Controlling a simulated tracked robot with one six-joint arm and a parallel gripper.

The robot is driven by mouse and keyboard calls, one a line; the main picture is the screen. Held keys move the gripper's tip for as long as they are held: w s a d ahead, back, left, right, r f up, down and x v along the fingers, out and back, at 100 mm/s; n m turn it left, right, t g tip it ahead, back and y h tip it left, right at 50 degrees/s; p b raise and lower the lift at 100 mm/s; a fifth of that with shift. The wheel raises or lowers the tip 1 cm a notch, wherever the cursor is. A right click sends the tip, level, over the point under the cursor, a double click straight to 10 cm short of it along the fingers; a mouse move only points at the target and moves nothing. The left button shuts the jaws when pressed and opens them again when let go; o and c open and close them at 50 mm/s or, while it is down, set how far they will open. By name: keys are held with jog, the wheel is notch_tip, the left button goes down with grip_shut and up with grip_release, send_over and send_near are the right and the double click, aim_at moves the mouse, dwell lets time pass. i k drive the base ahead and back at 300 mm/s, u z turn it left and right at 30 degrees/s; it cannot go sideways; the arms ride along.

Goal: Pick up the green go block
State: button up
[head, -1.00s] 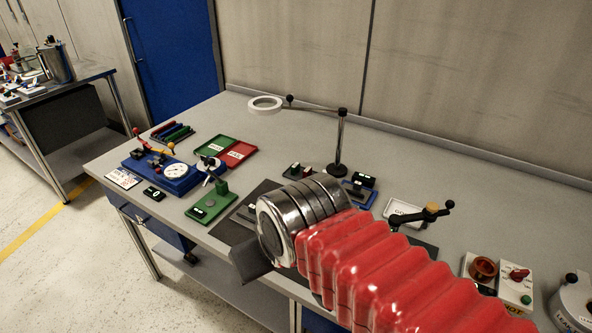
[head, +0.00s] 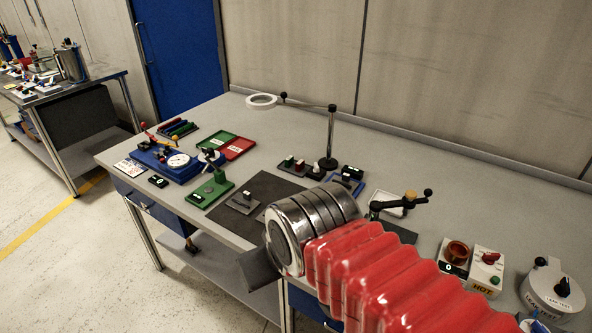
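Another green piece stands upright on a green base (head: 197,197) at the front left of the bench. My arm, in red bellows with a metal wrist, reaches in from the lower right. Of my gripper (head: 260,268) only a dark plate shows below the wrist, beyond the bench's front edge. The wrist hides the rest of it. It is well apart from the green block.
A dark mat (head: 266,186) bears a small grey piece. Green and red trays (head: 241,147) and a blue fixture (head: 163,168) lie left. A hot unit (head: 483,272) stands right. The back of the bench is clear.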

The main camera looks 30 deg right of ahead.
aim_at(289, 162)
jog(key=k, duration=0.15)
jog(key=u, duration=0.9)
jog(key=i, duration=3.05)
